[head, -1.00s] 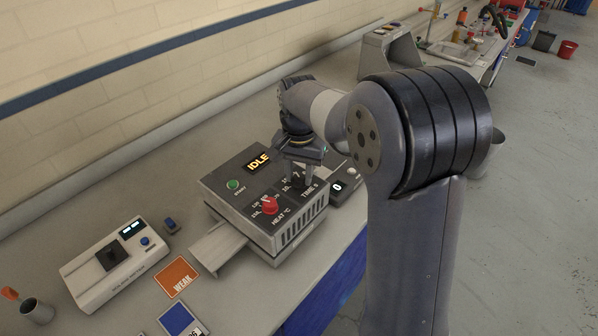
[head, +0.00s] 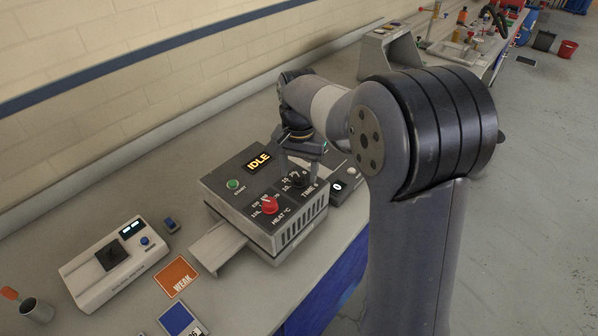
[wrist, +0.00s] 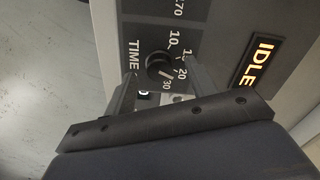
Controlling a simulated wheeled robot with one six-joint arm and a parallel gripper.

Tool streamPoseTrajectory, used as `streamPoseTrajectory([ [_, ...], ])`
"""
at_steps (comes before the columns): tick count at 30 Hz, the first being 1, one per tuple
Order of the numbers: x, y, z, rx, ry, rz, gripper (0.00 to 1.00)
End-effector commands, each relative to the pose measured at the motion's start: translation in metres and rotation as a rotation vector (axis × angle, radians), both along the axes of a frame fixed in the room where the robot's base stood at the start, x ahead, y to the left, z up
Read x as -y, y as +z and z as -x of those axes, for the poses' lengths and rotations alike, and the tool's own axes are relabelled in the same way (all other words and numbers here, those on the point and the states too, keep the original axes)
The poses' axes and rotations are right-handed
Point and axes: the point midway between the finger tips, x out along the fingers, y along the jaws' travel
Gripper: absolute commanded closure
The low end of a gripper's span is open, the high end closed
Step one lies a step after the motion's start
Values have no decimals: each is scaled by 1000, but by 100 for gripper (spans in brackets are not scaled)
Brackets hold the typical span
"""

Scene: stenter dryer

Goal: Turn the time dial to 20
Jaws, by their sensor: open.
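The dryer (head: 240,213) is a grey box with a dark sloped top panel and a lit IDLE display (head: 258,162). Its black time dial (head: 299,181) sits at the panel's right; it also shows in the wrist view (wrist: 158,66), with the marks 10, 20 and 30 around it. A pale line shows on the 20–30 side of the dial; I cannot tell the exact setting. My gripper (wrist: 161,84) is open, with one finger on each side of the dial. I cannot tell whether the fingers touch it. The wrist housing fills the lower wrist view.
A red heat dial (head: 269,205) sits left of the time dial, and a green start button (head: 232,184) is near the panel's left edge. A small unit with a 0 display (head: 338,187) stands to the right. A metal tray (head: 218,246) juts from the dryer's front left.

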Motion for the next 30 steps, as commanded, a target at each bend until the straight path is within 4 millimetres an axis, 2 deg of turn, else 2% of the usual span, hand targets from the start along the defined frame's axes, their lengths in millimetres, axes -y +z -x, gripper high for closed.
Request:
streamPoseTrajectory([
  [9,0,64,-1,7,0,-1,46],
  [15,0,90,-1,5,0,-1,46],
  [20,0,97,0,2,0,0,46],
  [30,0,95,0,1,0,0,46],
])
